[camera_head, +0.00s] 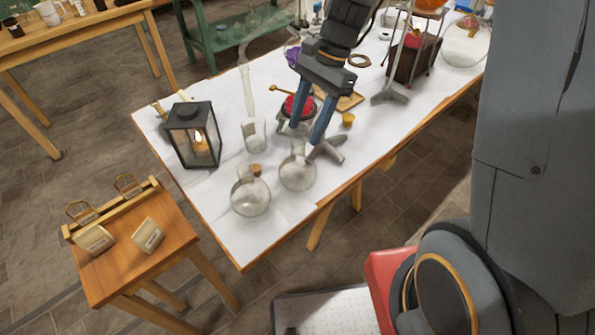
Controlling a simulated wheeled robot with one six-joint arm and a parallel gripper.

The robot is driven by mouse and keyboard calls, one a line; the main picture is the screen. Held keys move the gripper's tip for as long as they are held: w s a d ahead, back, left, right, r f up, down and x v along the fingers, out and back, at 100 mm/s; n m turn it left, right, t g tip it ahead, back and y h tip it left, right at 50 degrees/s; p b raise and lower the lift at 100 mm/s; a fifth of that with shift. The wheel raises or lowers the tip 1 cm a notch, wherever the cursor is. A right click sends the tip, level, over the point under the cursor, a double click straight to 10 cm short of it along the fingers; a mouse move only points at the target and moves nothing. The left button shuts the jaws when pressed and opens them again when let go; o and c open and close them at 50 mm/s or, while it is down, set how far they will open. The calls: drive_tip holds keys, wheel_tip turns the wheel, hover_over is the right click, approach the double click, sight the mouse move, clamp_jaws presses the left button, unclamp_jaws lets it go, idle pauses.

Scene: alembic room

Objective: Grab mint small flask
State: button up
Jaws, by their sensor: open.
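Two round clear glass flasks stand near the front corner of the white-topped table (252,236). One flask (298,173) is nearer my gripper; the other flask (250,196) is to its left and a little nearer the camera. No mint tint is clear on either, so I cannot tell which one is the mint small flask. My gripper (306,133) points down with its two blue fingers apart and nothing visible held between them. The fingertips appear just above and behind the nearer flask's neck in the picture; whether they touch it is unclear.
A black lantern (193,137) and a glass beaker (254,137) stand left of my gripper. A red item (297,106) is behind the fingers. A grey stand foot (328,149) lies beside the flask, with a yellow cup (348,120) beyond. A small wooden table (130,255) stands left.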

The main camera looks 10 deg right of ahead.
sight(293, 160)
drive_tip(key=shift+p+x, duration=1)
drive_tip(key=shift+x, duration=2.1)
drive_tip(key=shift+w+a, duration=0.1)
drive_tip(key=shift+w, duration=0.05)
clamp_jaws()
